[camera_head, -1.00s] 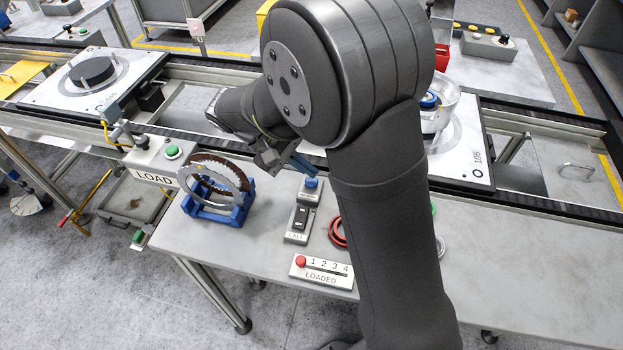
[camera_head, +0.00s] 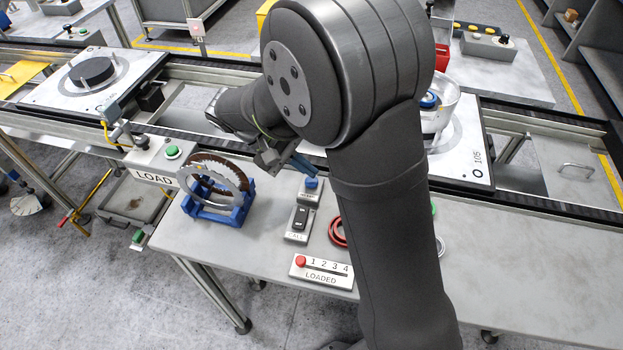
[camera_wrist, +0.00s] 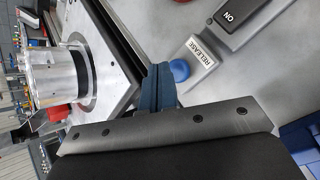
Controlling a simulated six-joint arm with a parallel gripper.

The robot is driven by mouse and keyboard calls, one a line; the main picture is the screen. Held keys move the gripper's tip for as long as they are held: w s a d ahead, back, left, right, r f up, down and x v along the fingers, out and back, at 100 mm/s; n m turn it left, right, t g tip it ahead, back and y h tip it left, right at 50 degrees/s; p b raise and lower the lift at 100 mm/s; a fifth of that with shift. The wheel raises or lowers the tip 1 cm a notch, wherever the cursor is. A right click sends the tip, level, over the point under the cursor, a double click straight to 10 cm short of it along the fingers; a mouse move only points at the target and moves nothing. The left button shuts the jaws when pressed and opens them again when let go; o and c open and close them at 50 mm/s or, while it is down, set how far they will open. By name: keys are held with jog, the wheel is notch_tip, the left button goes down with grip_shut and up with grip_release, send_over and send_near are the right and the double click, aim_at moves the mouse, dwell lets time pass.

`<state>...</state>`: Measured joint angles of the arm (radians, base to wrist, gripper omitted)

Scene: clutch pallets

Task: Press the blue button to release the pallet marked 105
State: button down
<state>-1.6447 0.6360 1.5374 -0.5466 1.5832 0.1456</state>
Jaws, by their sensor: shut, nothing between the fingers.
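The blue button (camera_head: 311,183) stands on a small box at the back of the table, behind a dark rocker switch. In the wrist view the blue button (camera_wrist: 179,70) sits on a plate labelled RELEASE, close beside my fingertips. My gripper (camera_head: 303,165) is shut and empty, with its blue fingers just above and left of the button. In the wrist view my gripper (camera_wrist: 160,78) appears at the button's edge; I cannot tell whether they touch. The pallet marked 105 (camera_head: 468,165) is on the conveyor at the right, carrying a metal housing (camera_head: 437,115), partly hidden by my arm.
A blue stand (camera_head: 222,212) with rings is left of the button. A LOAD box (camera_head: 155,160) with a green button is farther left. A LOADED panel (camera_head: 322,271) with a red button is in front. Red rings (camera_head: 336,232) lie beside my arm. The table's right side is clear.

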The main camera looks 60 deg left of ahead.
jog(key=shift+f, duration=0.1)
dwell(0.7)
jog(key=shift+f, duration=0.3)
